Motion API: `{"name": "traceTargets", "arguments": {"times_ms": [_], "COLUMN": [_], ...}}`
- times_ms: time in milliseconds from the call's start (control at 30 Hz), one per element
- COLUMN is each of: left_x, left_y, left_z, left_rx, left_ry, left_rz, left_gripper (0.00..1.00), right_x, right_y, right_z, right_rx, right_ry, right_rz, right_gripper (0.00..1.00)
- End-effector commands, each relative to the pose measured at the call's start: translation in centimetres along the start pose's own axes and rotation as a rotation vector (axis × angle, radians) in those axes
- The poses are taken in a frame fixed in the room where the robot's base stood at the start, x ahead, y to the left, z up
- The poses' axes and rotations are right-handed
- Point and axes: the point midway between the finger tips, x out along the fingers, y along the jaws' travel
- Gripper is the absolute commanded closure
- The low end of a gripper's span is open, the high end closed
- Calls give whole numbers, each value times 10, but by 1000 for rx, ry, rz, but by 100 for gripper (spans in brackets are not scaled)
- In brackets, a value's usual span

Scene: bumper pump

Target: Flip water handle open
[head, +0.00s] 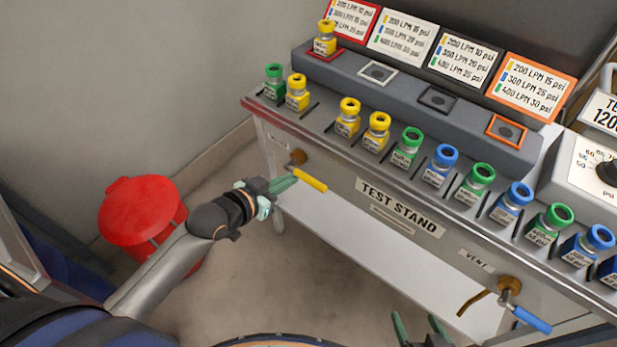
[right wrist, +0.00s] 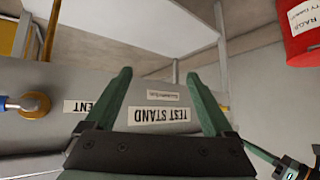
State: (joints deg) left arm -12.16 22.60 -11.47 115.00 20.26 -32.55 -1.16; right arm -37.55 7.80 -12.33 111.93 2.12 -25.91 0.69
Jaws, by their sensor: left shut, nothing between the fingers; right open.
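The water handle (head: 310,180) is a yellow lever on a brass valve (head: 297,157) at the left of the test stand's front panel. It slants down to the right. My left gripper (head: 290,181) is shut and empty, with its green fingertips right beside the lever's left end; I cannot tell whether they touch it. My right gripper (head: 420,326) is at the bottom edge of the head view, open and empty. In the right wrist view its two green fingers (right wrist: 158,80) are spread in front of the upside-down test stand panel.
A blue lever (head: 531,320) sits on the vent valve at the lower right. Several colored bottles stand in a row on the test stand (head: 400,222). A red rag bin (head: 142,210) stands on the floor at the left. A white shelf (head: 345,243) lies below the panel.

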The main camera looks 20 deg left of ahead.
Motion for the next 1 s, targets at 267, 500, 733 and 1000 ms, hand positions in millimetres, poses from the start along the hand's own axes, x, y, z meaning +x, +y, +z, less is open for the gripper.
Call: {"name": "traceTargets", "arguments": {"times_ms": [267, 500, 733, 1000], "left_x": [4, 40, 86, 107], "left_y": [0, 0, 0, 0], "left_z": [0, 1, 1, 28], "left_rx": [0, -2, -2, 1], "left_ry": [0, 2, 1, -3], "left_rz": [-1, -1, 0, -1], "left_gripper": [100, 100, 100, 100], "right_x": [0, 5, 10, 17], "right_y": [0, 0, -5, -12], "right_z": [1, 5, 8, 9], "right_rx": [-1, -1, -1, -5], "right_ry": [0, -3, -6, -6], "right_rz": [0, -2, -14, -32], "right_gripper": [12, 12, 12, 12]}}
